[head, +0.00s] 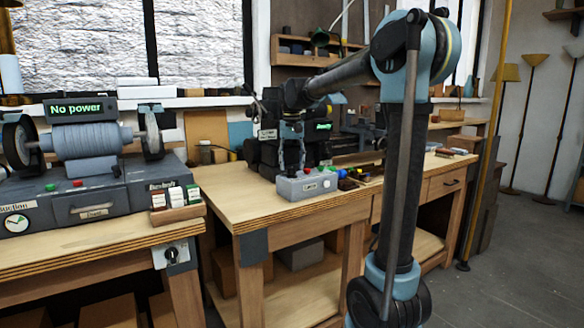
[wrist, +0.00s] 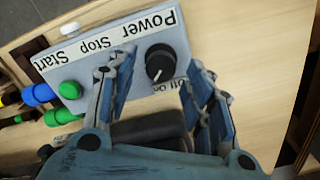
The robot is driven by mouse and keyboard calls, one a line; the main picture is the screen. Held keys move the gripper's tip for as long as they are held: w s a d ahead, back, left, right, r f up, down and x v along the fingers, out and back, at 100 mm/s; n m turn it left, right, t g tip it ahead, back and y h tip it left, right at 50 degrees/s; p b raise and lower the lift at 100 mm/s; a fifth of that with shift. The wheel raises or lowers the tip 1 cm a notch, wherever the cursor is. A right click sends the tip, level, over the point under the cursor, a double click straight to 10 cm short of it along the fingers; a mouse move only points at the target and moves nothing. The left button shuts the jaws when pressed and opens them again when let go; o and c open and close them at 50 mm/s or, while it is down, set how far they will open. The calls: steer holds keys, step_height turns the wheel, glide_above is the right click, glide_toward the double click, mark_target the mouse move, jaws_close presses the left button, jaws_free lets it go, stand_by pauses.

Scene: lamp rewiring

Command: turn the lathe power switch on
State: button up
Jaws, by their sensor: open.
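The grey control box (head: 306,185) sits on the wooden bench in the head view. In the wrist view the box (wrist: 85,68) appears upside down, with a white strip reading Power, Stop and Start. Its power switch is a round black knob (wrist: 159,60) at the Power end. A light mark on the knob points down and slightly left, towards the small Off and On labels; I cannot tell which it meets. My gripper (wrist: 162,62) is open and empty, its fingers apart on either side of the knob. Contact is not clear. In the head view my gripper (head: 292,148) is above the box.
A dark machine with a green-lit display (head: 322,127) stands behind the box. The bench front (head: 245,212) is clear.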

mark_target(292, 168)
step_height(292, 168, up, 11)
stand_by(0.4)
steer(key=shift+d+f, duration=0.1)
steer(key=s+d+f, duration=0.6)
steer(key=s+d, duration=0.3)
steer(key=s+d+f, duration=0.4)
steer(key=s+f, duration=0.3)
steer(key=f, duration=0.2)
steer(key=s+d+f+t, duration=0.1)
steer(key=s+d+f, duration=0.3)
steer(key=s+f, duration=0.4)
steer(key=s+d+f+t, duration=0.1)
steer(key=s+d+f, duration=0.3)
steer(key=s+f, duration=0.4)
step_height(292, 168, down, 3)
steer(key=shift+s+d, duration=0.15)
steer(key=shift+w+f, duration=0.2)
steer(key=shift+w, duration=0.2)
